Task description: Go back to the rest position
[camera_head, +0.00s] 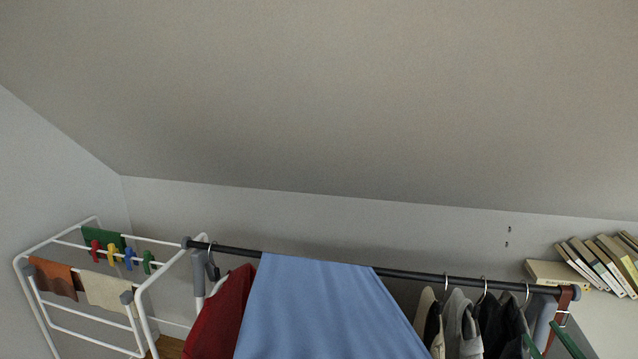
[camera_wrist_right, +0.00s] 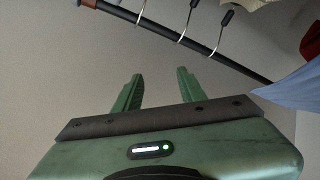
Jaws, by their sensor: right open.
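My right gripper (camera_head: 550,340) shows at the bottom right of the head view, where only its two green fingers are in the picture. They appear just below the right end of a dark clothes rail (camera_head: 410,274). In the right wrist view the gripper (camera_wrist_right: 158,84) has its two green fingers spread apart with nothing between them. The rail (camera_wrist_right: 160,30) and hanger hooks lie beyond the fingertips there. My left gripper is not in view.
A blue cloth (camera_head: 320,310) and a red garment (camera_head: 222,315) hang on the rail, with dark and grey clothes (camera_head: 462,325) to the right. A white drying rack (camera_head: 75,335) stands left. Books (camera_head: 600,262) lean at the right. A sloped ceiling (camera_head: 330,90) is above.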

